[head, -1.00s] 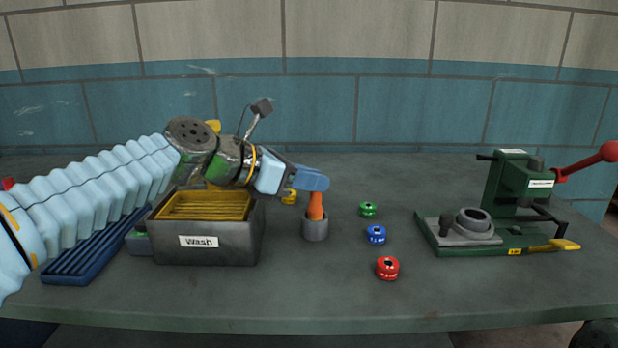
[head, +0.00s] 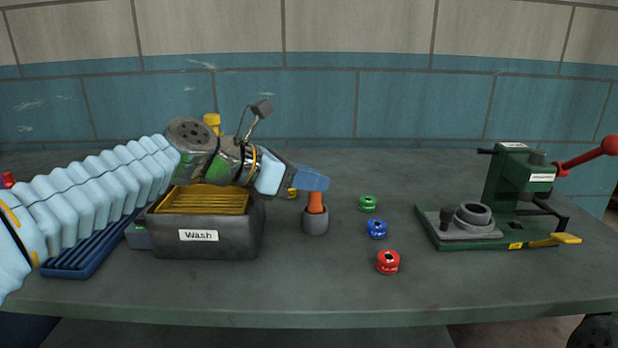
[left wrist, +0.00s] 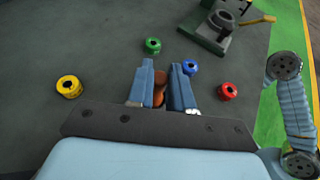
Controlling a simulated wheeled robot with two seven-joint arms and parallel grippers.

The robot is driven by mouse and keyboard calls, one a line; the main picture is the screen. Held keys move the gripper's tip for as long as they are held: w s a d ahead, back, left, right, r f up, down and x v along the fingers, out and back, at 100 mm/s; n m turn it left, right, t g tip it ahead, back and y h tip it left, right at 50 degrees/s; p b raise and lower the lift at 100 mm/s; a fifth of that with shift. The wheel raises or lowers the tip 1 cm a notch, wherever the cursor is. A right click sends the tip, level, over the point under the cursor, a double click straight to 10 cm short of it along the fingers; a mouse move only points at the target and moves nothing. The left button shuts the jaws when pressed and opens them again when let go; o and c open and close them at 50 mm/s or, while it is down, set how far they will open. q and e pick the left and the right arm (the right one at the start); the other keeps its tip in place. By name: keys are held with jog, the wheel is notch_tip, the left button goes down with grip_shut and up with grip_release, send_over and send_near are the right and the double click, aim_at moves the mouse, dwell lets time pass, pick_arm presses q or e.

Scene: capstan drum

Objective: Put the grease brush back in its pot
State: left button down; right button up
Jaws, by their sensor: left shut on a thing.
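The grease brush (head: 317,202) shows as an orange handle rising from the grey pot (head: 315,222). Its lower end is hidden inside the pot's rim, and it stands close to upright. My left gripper (head: 314,181) is shut on the top of the handle, just above the pot. In the left wrist view the brown-orange handle (left wrist: 159,88) shows between the two blue fingers, and the pot is hidden there. My right gripper is not in view.
The grey Wash bin (head: 245,238) stands left of the pot, under my left arm. Green (head: 368,203), blue (head: 377,229) and red (head: 388,262) spools lie right of the pot; a yellow spool (left wrist: 69,87) lies behind it. A green press (head: 515,190) stands farther right.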

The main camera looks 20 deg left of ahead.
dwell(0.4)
pick_arm(q)
jog(key=c, duration=0.9)
grip_release()
jog(key=shift+c, duration=0.2)
jog(key=v, duration=1.2)
jog(key=shift+s+a+r+p, duration=0.2)
jog(key=shift+a+p, duration=0.1)
jog(key=shift+p, duration=0.05)
jog(key=shift+s+a+r, duration=0.2)
jog(key=shift+s+a, duration=0.15)
